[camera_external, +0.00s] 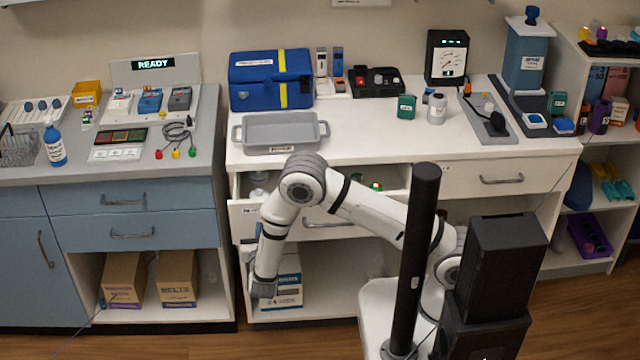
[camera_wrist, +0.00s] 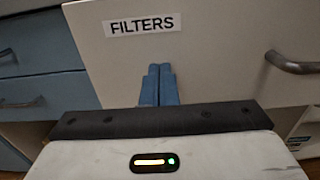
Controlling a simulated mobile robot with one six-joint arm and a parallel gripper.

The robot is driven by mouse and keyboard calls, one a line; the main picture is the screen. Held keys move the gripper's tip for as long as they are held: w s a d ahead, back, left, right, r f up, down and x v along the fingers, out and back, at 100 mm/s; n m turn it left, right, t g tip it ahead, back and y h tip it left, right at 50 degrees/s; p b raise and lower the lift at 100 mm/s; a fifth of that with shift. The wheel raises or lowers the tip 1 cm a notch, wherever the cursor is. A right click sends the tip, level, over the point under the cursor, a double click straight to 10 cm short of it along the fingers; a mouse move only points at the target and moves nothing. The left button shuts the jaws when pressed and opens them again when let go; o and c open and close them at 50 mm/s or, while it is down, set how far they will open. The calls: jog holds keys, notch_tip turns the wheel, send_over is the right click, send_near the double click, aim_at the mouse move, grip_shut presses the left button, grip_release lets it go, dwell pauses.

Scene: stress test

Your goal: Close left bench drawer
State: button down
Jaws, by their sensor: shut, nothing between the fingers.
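The left bench drawer is white and stands pulled out, its front (camera_external: 238,220) ahead of the bench and its inside showing above it. In the wrist view the drawer front (camera_wrist: 215,55) fills the middle, with a "FILTERS" label and a grey bar handle (camera_wrist: 295,64) at the right. My gripper (camera_wrist: 158,68) is shut and empty, its blue fingers together just below the label, at the front's left part. I cannot tell whether the fingertips touch it. In the external view my forearm and wrist hide part of the front.
Blue-grey cabinets (camera_external: 130,215) stand just left of the drawer. A right drawer (camera_external: 500,178) is closed. A grey tray (camera_external: 280,133) and blue case (camera_external: 271,80) sit on the bench top. An open shelf with boxes lies below the drawer. Open floor lies in front.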

aim_at(260, 195)
jog(key=w+b, duration=0.3)
jog(key=w, duration=1.1)
jog(key=shift+w, duration=0.3)
jog(key=shift+w+r, duration=0.15)
jog(key=shift+r, duration=0.15)
